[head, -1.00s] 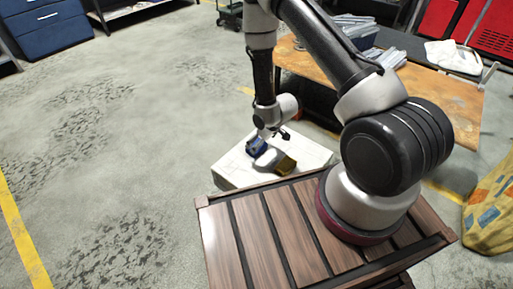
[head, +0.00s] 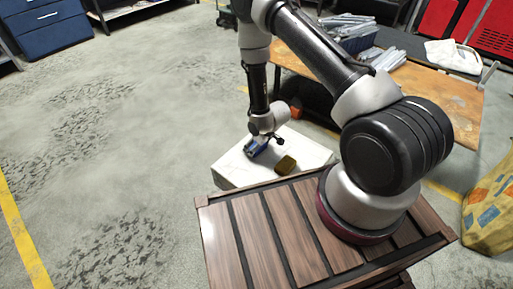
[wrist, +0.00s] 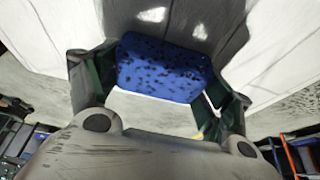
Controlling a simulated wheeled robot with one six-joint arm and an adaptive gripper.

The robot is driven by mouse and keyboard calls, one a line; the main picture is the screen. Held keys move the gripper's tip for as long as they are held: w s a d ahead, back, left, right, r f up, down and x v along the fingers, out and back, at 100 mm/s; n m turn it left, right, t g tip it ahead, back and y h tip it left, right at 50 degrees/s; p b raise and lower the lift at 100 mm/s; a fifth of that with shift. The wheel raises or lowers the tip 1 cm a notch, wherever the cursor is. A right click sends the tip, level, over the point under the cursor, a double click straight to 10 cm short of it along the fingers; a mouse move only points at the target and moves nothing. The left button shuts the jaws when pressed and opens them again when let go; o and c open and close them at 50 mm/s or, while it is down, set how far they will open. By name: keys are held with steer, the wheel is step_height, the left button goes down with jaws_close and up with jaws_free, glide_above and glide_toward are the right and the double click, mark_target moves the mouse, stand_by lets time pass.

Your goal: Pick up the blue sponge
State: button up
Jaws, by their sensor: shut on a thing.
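The blue sponge (head: 253,150) shows at my gripper (head: 262,141), over the white box top (head: 240,172) in the head view. In the wrist view the sponge (wrist: 165,68) is blue with dark specks and sits between the two fingers of my gripper (wrist: 160,85). The gripper is shut on it, with one finger at each end. I cannot tell whether the sponge is clear of the white surface.
My slatted wooden base is close in front. A worn wooden table (head: 440,100) with metal brackets (head: 385,58) stands behind right. Open floor lies left.

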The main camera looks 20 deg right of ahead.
step_height(320, 180, up, 10)
stand_by(0.6)
